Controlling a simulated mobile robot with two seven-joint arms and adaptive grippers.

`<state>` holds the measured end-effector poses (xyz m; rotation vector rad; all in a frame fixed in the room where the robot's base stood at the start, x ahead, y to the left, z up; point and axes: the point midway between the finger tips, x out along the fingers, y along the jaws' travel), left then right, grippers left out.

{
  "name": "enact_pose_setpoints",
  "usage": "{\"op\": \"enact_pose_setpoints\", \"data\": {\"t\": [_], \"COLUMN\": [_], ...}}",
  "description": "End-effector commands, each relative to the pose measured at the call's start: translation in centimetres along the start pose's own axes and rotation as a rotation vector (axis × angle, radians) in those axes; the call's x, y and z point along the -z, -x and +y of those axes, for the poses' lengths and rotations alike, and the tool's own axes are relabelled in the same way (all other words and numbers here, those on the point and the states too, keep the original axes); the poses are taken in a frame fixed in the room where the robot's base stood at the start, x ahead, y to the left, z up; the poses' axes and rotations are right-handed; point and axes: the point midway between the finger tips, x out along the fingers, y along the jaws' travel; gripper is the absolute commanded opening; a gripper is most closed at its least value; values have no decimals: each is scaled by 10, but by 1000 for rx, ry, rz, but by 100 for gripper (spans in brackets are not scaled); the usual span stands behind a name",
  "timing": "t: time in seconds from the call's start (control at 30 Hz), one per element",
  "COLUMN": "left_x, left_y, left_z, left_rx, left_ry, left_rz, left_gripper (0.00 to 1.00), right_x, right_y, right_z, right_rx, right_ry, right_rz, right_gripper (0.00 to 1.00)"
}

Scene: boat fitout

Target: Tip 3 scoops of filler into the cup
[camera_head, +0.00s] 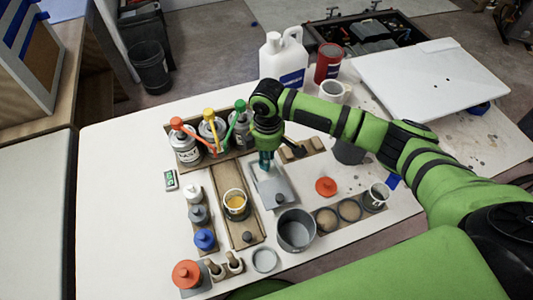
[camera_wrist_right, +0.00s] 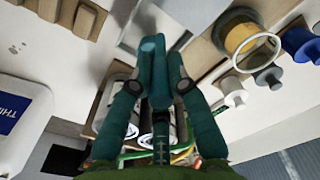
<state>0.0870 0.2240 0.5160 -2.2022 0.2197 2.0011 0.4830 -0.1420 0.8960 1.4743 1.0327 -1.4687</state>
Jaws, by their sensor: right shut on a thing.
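My right gripper (camera_head: 266,163) points down over a grey plate (camera_head: 274,192) near the middle of the table. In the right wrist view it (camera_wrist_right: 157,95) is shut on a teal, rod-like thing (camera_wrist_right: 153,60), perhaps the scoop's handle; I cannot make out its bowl. A cup with yellow contents (camera_head: 235,202) stands upright on a wooden board, left of and nearer than the gripper. It also shows in the right wrist view (camera_wrist_right: 238,36). A wide grey pot (camera_head: 297,230) stands nearer and to the right; I cannot tell whether it holds filler. My left gripper is out of view.
Several cans with red, yellow and green tops (camera_head: 186,147) stand close left of the gripper. A white jug (camera_head: 283,58) and a red can (camera_head: 328,64) stand behind. Small capped bottles (camera_head: 199,215) line the left. The table's left side is clear.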

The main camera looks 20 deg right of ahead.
Motion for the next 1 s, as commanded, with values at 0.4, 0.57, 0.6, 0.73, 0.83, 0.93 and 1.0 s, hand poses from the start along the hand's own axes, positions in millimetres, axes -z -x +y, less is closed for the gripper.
{"op": "enact_pose_setpoints", "data": {"t": [0.4, 0.57, 0.6, 0.73, 0.83, 0.93, 1.0], "left_x": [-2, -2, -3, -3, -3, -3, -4], "left_y": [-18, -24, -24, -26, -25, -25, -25], "left_z": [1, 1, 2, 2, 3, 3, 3], "left_rx": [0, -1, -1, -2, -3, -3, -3], "left_ry": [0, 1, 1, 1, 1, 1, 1], "left_rz": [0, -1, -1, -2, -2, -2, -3], "left_gripper": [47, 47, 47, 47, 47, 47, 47], "right_x": [0, 0, 0, 0, 0, 0, 0], "right_y": [-36, -46, -48, -51, -51, -51, -51], "right_z": [0, 0, 0, 1, 1, 1, 1], "right_rx": [2, 0, 0, -1, 0, 0, 0], "right_ry": [0, 0, 0, 0, 0, 0, 0], "right_rz": [0, 1, 1, 1, 1, 1, 1], "right_gripper": [0, 0, 0, 0, 0, 0, 0]}}
